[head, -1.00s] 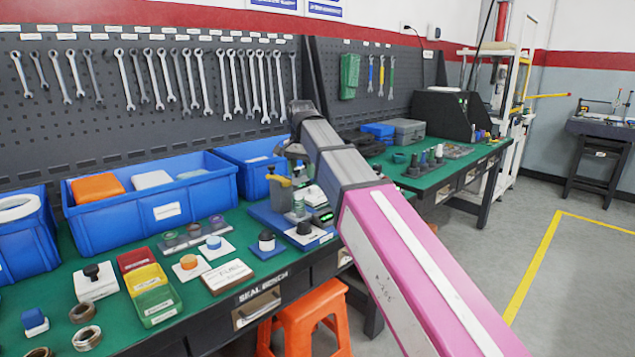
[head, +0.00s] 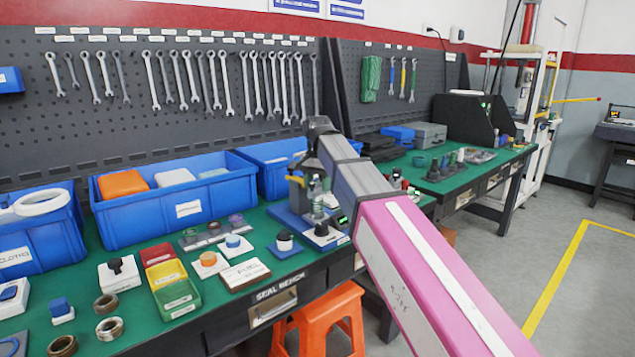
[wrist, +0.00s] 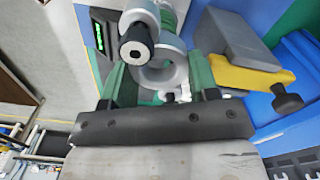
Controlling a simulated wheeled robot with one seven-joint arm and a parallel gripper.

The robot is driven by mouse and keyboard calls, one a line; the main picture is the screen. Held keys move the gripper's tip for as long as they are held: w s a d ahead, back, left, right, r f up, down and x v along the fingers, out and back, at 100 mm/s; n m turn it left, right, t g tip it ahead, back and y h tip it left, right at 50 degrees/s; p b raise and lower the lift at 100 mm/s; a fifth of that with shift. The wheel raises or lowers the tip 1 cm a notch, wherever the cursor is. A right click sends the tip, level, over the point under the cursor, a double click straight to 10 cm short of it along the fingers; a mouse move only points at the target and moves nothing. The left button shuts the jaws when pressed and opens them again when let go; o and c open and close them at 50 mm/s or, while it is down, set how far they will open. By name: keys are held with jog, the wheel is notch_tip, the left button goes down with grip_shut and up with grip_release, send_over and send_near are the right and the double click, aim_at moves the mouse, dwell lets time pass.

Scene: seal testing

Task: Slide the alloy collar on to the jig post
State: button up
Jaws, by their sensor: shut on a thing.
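In the wrist view, the green fingers of my gripper (wrist: 161,84) are on either side of a smooth grey metal ring, the alloy collar (wrist: 172,72), and hold it. Its round opening faces the camera. A grey rod end with a black cap lies across its upper left, and a green ribbed part shows above. I cannot tell the jig post apart here, nor whether the collar is around it.
Beside the fingers in the wrist view are a yellow lever with a black knob (wrist: 287,98) and a block with a green-lit display (wrist: 97,35). In the head view, loose metal rings (head: 110,328), small colored bins (head: 178,297) and large blue bins (head: 130,226) occupy the bench.

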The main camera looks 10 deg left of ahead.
jog(key=shift+f, duration=0.7)
dwell(1.3)
jog(key=o, duration=1.1)
jog(key=shift+w+a, duration=0.15)
jog(key=shift+a, duration=0.05)
jog(key=shift+c, duration=0.3)
jog(key=shift+r, duration=0.15)
jog(key=shift+o, duration=0.2)
jog(key=shift+r, duration=0.75)
jog(key=shift+d+r, duration=0.15)
jog(key=shift+r, duration=2.45)
